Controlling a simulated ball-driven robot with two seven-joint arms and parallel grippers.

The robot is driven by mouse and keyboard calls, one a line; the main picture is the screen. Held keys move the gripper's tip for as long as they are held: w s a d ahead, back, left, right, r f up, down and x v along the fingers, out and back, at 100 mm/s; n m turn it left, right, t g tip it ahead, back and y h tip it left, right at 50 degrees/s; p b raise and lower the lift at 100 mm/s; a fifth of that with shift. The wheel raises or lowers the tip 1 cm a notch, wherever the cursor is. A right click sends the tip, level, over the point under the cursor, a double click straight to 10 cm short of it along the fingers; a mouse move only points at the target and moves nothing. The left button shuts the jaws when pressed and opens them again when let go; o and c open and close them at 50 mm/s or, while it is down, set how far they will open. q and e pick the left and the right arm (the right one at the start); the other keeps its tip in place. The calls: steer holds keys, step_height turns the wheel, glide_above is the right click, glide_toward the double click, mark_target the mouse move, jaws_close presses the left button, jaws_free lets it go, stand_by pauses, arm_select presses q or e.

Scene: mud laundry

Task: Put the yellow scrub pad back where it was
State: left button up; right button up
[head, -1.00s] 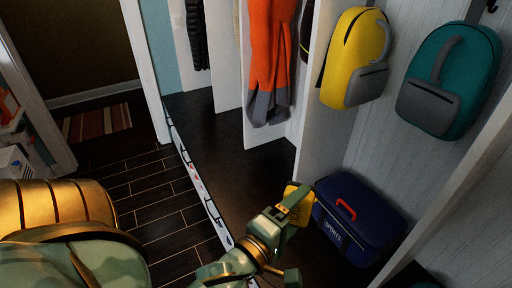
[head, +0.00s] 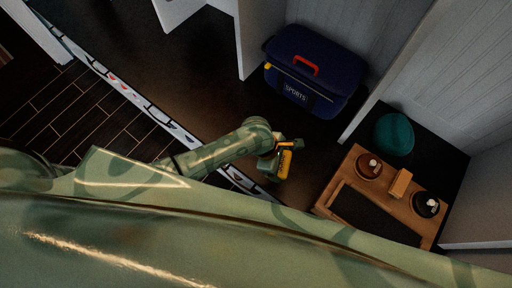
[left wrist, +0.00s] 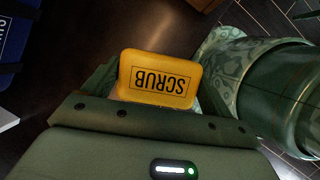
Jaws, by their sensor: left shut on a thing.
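The yellow scrub pad (head: 284,164) is held in my left gripper (head: 279,158), above the dark floor of the cubby bench. The left wrist view shows the pad (left wrist: 158,79) close up, with the word SCRUB upside down on its face. The pad stands out past the gripper's edge, and the fingers are mostly hidden. A wooden tray (head: 329,206) lies to the right of the gripper, apart from it. My right gripper is not in view.
The tray holds a dark mat (head: 375,214), a tan block (head: 401,183) and two round bowl-like items (head: 368,167) (head: 425,205). A teal rounded thing (head: 394,134) sits behind it. A navy sports bag (head: 315,72) stands at the back. A white divider (head: 384,74) separates bag and tray.

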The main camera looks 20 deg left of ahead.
arm_select(q)
steer(key=shift+w+a+f+g+b, duration=0.1)
steer(key=shift+a+f+g+b, duration=0.15)
steer(key=shift+a+f, duration=0.3)
steer(key=shift+a+f+g+b, duration=0.15)
steer(key=shift+a+f+b, duration=0.15)
steer(key=shift+f, duration=0.4)
steer(key=w+a+f+b, duration=0.4)
steer(key=b, duration=0.1)
steer(key=w+a+f+b, duration=0.4)
steer(key=w, duration=0.1)
steer(key=shift+a+f+b, duration=0.2)
steer(key=shift+f+b, duration=0.1)
steer(key=shift+b, duration=0.1)
steer(key=shift+w+a+f, duration=0.1)
steer(key=shift+a+f, duration=0.05)
steer(key=shift+f, duration=0.1)
step_height(320, 180, down, 4)
steer(key=b, duration=0.3)
steer(key=shift+w+a+r+b, duration=0.1)
steer(key=shift+a+r+b, duration=0.05)
steer(key=shift+b, duration=0.25)
steer(key=shift+r, duration=0.3)
steer(key=shift+c, duration=0.4)
steer(key=shift+f, duration=0.15)
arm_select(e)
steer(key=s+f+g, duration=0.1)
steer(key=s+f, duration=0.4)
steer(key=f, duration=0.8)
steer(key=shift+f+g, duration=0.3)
